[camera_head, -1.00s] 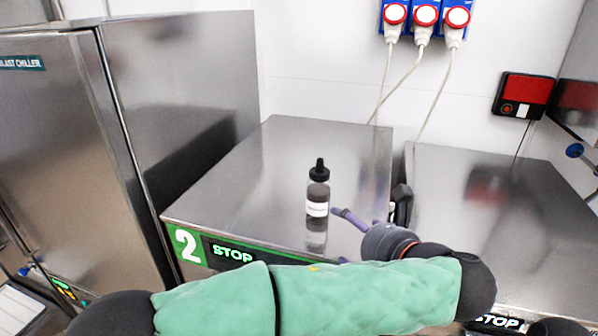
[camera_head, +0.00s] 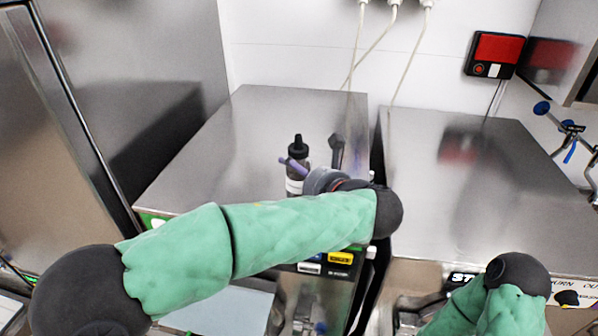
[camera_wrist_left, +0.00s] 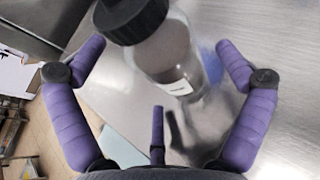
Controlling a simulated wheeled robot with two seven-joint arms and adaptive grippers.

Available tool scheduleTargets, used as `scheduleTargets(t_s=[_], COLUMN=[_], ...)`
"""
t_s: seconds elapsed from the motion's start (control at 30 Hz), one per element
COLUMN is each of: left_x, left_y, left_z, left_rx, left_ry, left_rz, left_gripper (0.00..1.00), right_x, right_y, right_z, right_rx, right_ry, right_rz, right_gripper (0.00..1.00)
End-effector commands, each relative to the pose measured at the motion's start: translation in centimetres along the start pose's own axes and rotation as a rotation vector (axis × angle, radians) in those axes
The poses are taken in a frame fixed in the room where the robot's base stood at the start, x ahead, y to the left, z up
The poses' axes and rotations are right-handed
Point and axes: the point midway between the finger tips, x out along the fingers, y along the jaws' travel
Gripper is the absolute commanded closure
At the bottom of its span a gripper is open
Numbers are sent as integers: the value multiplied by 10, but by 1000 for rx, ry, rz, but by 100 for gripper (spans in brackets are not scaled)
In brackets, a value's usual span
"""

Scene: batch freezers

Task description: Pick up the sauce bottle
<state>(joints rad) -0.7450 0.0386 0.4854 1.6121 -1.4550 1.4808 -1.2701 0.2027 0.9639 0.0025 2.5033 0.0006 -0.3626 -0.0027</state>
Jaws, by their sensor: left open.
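The sauce bottle (camera_head: 294,186) is a clear bottle with dark contents, a white label and a black pointed cap. It stands upright on the steel top of the unit with the green front strip, near its front edge. My left gripper (camera_head: 313,160) is at the bottle, its wrist at the bottle's right. In the left wrist view, the bottle (camera_wrist_left: 172,52) lies between the spread purple fingers of the open gripper (camera_wrist_left: 160,48), with visible gaps at both sides.
A second steel top (camera_head: 465,190) lies to the right, past a narrow gap. A tall steel cabinet (camera_head: 135,90) stands at left. White cables (camera_head: 355,50) hang at the back wall, and a red-black box (camera_head: 495,53) is mounted at right. The top behind the bottle is clear.

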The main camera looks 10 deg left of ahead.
Motion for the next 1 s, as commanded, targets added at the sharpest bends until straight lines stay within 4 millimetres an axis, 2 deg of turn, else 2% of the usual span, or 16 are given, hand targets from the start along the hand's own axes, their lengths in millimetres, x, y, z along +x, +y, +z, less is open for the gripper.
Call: scheduleTargets(t_s=[0.1, 0.2, 0.47, 0.5, 0.7, 1.0], left_x=[17, 25, 28, 28, 28, 27], left_y=[1, 1, 0, 0, 1, 0], left_z=[3, 2, 1, 1, 1, 2], left_rx=[1, 1, 0, 0, 0, -1], left_ry=[0, 1, 0, 0, 0, 0], left_rz=[4, 2, 0, 0, 0, 0], left_gripper=[0, 0, 0, 3, 56, 56], right_x=[-6, -7, -6, -6, -6, -6], right_y=[-2, -2, -2, -2, -2, -2], right_z=[0, 0, 0, 0, 0, 0], right_rx=[0, 0, 0, 0, 0, 0], right_ry=[0, 0, 0, 0, 0, 0], right_rz=[0, 0, 0, 0, 0, 0], right_gripper=[65, 65, 65, 65, 65, 65])
